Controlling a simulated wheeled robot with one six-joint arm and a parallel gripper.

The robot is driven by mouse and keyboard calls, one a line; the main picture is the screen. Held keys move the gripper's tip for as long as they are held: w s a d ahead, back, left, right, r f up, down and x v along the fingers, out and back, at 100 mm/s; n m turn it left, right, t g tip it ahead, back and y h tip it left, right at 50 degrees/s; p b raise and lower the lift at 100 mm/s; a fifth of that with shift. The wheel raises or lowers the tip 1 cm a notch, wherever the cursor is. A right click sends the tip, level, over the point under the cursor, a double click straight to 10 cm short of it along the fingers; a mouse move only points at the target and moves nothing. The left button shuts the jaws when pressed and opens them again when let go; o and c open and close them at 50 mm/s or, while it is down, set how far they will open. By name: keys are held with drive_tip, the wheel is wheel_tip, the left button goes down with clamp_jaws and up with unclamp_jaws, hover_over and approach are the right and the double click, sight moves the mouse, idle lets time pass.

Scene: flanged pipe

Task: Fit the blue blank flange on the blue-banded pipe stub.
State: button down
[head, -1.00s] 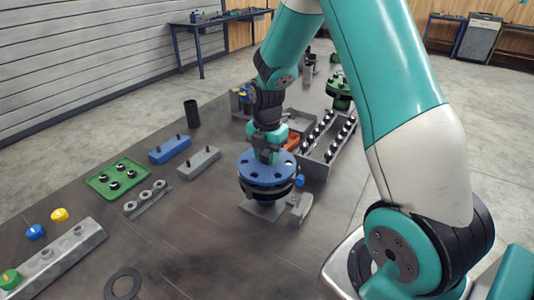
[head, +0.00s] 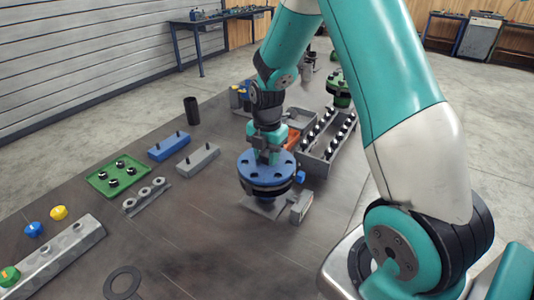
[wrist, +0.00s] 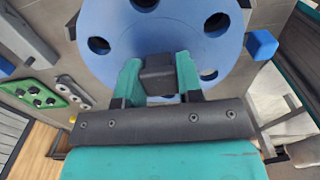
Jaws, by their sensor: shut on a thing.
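The blue blank flange (head: 266,166) is a round disc with several bolt holes. It also fills the top of the wrist view (wrist: 105,22). My gripper (wrist: 158,80) is shut on the dark square handle (wrist: 158,70) at the disc's middle. In the head view, my gripper (head: 267,155) is above the disc. The disc lies roughly level over a dark round flange (head: 268,189) on a grey base plate (head: 262,209). I cannot tell if the two faces touch. The stub's pipe and any blue band on it are hidden.
A small blue block (head: 301,177) and a grey block (head: 301,207) stand close right of the flange. A grey bolt tray (head: 316,160) is behind. A green tray (head: 103,184) and blue (head: 169,148) and grey (head: 198,158) blocks stand left.

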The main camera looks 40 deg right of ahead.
drive_tip(key=shift+f, duration=0.1)
idle(0.3)
drive_tip(key=c, duration=0.7)
unclamp_jaws()
wheel_tip(320, 180, up, 17)
drive_tip(key=b, duration=0.2)
wheel_tip(320, 180, up, 9)
drive_tip(key=p, duration=0.9)
hover_over(267, 153)
drive_tip(key=shift+r, duration=0.2)
